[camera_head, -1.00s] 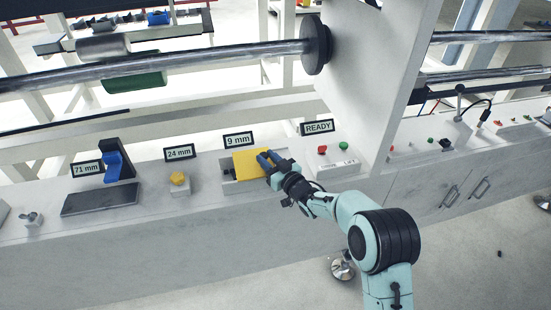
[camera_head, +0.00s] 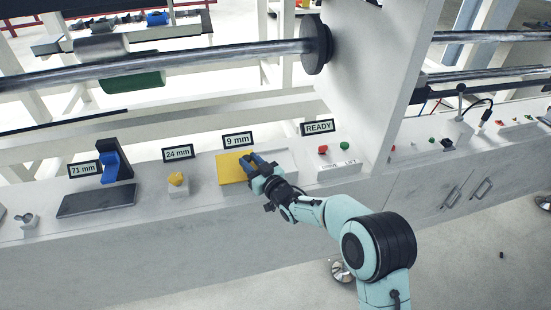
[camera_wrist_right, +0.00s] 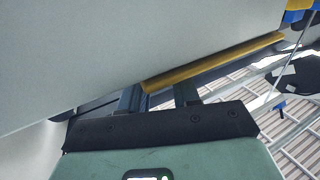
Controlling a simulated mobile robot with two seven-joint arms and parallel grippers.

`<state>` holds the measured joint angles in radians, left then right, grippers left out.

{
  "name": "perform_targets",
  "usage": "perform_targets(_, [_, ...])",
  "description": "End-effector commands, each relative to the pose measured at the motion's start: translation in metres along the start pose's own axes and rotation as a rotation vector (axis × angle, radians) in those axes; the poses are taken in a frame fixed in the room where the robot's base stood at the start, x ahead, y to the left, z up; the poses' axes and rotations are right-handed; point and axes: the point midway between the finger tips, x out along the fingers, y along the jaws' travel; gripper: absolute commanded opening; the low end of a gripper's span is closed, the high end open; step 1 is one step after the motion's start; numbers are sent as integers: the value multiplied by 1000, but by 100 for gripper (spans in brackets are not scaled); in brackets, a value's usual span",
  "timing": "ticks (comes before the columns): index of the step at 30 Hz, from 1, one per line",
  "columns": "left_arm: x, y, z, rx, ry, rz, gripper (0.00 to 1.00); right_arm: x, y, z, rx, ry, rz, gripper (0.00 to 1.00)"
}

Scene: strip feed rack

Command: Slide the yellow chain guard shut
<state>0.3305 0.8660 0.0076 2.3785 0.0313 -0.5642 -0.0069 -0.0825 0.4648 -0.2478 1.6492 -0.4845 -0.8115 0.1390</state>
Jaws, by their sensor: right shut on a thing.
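The yellow chain guard (camera_head: 231,171) is a flat yellow plate on the left part of a pale tray-like base (camera_head: 283,160), under the "9 mm" sign. The base is bare to the right of the guard. My right gripper (camera_head: 254,163) is at the guard's right side, with its blue fingers shut on it. In the right wrist view the guard shows as a thin yellow edge (camera_wrist_right: 215,63) running between the two fingers (camera_wrist_right: 159,97); a large pale surface hides the rest. My left gripper is not in view.
A yellow knob (camera_head: 177,179) on a small block stands left of the guard. A blue lever (camera_head: 110,164) stands farther left, behind a dark plate (camera_head: 97,200). A box with red and green buttons (camera_head: 338,163) sits to the right, beside a tall white panel (camera_head: 372,70).

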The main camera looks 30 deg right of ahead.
Motion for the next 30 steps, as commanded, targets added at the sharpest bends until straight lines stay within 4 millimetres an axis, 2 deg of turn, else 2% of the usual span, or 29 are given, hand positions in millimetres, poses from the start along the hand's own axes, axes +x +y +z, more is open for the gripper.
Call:
perform_targets(2, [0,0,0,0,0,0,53,0,0,0,0,0,-1,2])
perform_targets(3, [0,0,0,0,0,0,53,0,0,0,0,0,-1,38])
perform_targets(5, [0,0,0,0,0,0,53,0,0,0,0,0,-1,55])
perform_targets(15, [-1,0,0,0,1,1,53,-3,0,0,0,0,0,55])
perform_targets(30, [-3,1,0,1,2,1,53,-52,0,-1,0,1,0,55])
